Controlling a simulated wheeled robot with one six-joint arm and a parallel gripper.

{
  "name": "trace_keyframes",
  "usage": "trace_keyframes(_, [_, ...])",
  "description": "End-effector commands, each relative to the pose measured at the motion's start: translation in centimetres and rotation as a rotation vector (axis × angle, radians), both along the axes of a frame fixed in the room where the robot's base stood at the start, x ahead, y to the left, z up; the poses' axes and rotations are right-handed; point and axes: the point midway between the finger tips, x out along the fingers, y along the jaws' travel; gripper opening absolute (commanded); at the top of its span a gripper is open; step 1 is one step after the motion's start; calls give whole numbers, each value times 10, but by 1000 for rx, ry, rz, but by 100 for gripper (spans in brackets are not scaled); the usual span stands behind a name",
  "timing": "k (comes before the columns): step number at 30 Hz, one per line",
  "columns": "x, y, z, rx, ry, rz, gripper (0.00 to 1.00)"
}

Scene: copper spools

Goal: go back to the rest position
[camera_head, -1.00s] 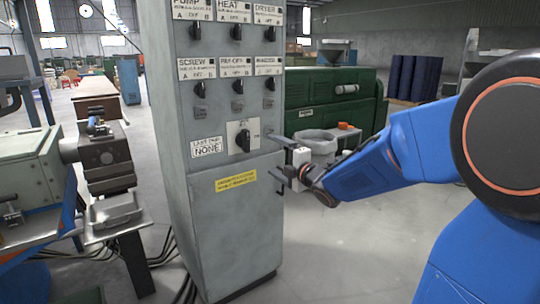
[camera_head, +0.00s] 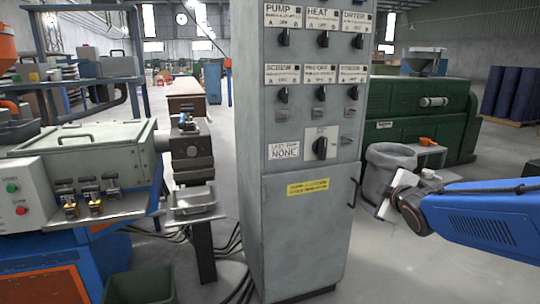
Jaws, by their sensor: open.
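My gripper (camera_head: 392,192) is in the camera_head view at the right, in front of the grey concrete floor. It is open, and no object shows between its fingers. The white block of its mount and a dark joint show behind the fingers. My blue arm (camera_head: 490,215) reaches in from the right edge, nearly level. The gripper is to the right of the grey control cabinet (camera_head: 300,235) in the picture.
A grey bin (camera_head: 386,170) stands behind my gripper. A machine with a green and a red button (camera_head: 20,211) is at the left. Open floor lies at the lower right.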

Motion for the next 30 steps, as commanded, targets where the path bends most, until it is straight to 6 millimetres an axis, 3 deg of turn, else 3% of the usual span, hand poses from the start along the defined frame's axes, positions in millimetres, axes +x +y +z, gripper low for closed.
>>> trace_keyframes(9, [-121,-11,-46,398,299,-339,91])
trace_keyframes(18, [-252,13,-94,735,590,-638,91])
trace_keyframes(21, [-285,22,-105,805,668,-709,91])
trace_keyframes(25, [-312,30,-113,854,729,-766,91])
trace_keyframes(30, [-319,32,-115,867,748,-782,91])
